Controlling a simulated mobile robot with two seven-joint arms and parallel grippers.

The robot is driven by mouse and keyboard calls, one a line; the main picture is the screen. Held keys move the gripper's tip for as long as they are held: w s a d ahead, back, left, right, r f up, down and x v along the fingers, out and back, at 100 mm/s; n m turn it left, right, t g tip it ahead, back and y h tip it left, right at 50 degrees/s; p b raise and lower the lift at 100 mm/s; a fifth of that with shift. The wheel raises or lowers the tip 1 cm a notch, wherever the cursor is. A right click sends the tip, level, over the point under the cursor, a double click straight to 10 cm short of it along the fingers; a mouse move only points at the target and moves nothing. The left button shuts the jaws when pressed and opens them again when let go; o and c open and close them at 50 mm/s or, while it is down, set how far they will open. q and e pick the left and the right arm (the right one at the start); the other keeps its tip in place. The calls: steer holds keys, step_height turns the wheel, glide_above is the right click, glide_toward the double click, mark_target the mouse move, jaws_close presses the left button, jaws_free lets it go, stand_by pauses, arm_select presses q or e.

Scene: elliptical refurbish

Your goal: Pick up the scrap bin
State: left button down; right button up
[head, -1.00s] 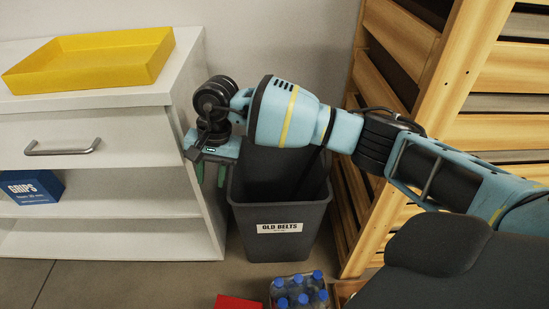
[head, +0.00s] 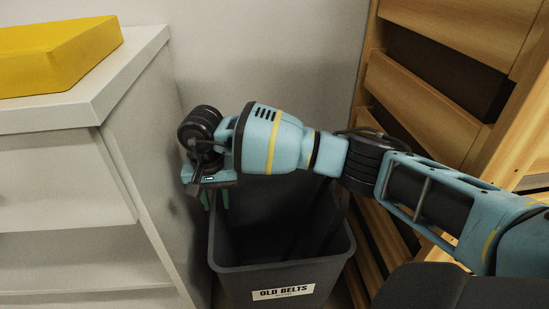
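The scrap bin (head: 282,268) is a dark grey, open-topped bin with a white "OLD BELTS" label, standing upright on the floor in the head view. Dark strips, probably belts, show inside it. My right gripper (head: 215,199) points down at the bin's back left rim, with two green fingers apart. The gripper looks open. The fingertips are partly hidden, so I cannot tell whether they straddle or touch the rim. My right arm crosses over the bin from the right and hides part of its back edge. My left gripper is not in view.
A white cabinet (head: 140,150) stands close on the left, with a yellow tray (head: 60,60) on top. A wooden slatted rack (head: 445,105) stands close on the right. A pale wall is behind the bin.

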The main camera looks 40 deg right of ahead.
mark_target(217, 220)
step_height(217, 220, down, 3)
steer(key=shift+r+b, duration=0.15)
steer(key=shift+b, duration=0.3)
steer(key=shift+w+a+f+b, duration=0.1)
steer(key=shift+a+f+b, duration=0.1)
steer(key=shift+f+b, duration=0.8)
steer(key=shift+w+a+f+b, duration=0.15)
steer(key=shift+f+b, duration=0.25)
steer(key=shift+f, duration=1.15)
steer(key=shift+s, duration=0.1)
steer(key=c, duration=0.6)
jaws_close()
steer(key=shift+a, duration=0.1)
steer(key=shift+r, duration=0.25)
